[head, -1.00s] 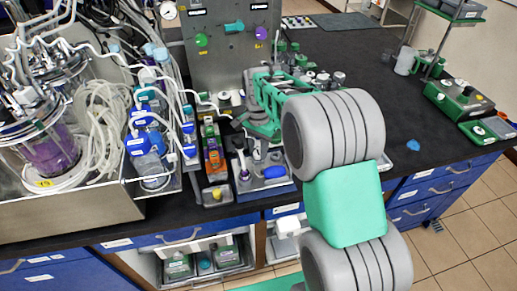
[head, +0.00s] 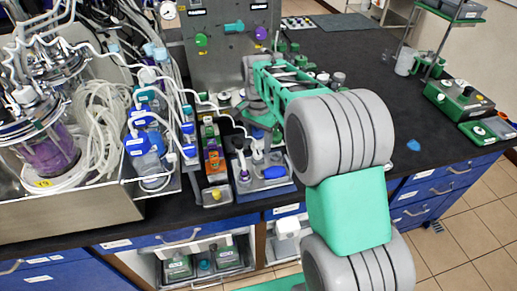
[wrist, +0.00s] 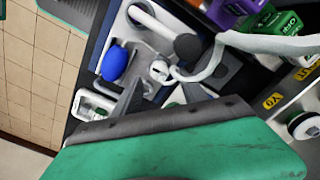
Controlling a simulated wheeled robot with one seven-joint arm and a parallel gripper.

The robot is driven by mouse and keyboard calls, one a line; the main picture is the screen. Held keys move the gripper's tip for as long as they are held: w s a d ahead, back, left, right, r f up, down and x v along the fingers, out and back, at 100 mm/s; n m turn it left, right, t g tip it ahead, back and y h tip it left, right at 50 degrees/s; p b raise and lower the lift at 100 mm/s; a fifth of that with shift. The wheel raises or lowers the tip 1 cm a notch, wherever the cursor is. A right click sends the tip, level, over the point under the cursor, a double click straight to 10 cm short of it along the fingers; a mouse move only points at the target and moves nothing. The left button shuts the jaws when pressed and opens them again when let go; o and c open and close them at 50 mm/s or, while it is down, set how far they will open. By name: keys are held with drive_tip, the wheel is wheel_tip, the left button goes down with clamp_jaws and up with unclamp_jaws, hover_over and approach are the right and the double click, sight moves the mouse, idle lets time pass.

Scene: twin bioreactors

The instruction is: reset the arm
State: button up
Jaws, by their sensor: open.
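My arm reaches over the black bench from the lower right of the head view, with grey joints and green links. My gripper (head: 262,118) is at its far end, partly hidden by the arm's own links, above the bench behind a small tray. In the wrist view, the green gripper body fills the bottom, and my gripper (wrist: 157,98) is open with nothing seen between its fingers. Below it in that view are the small tray with a blue bulb (wrist: 115,64) and a white tube (wrist: 205,65).
Twin glass vessels (head: 40,135) with looping tubes stand in a metal tray at left. Blue-capped bottles (head: 142,140), an orange bottle (head: 213,158) and the small tray (head: 268,184) line the bench front. A grey panel (head: 230,58) stands behind. The bench right of the arm is mostly clear.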

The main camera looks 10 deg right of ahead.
wheel_tip(320, 180, up, 4)
drive_tip(key=shift+r, duration=0.1)
idle(0.4)
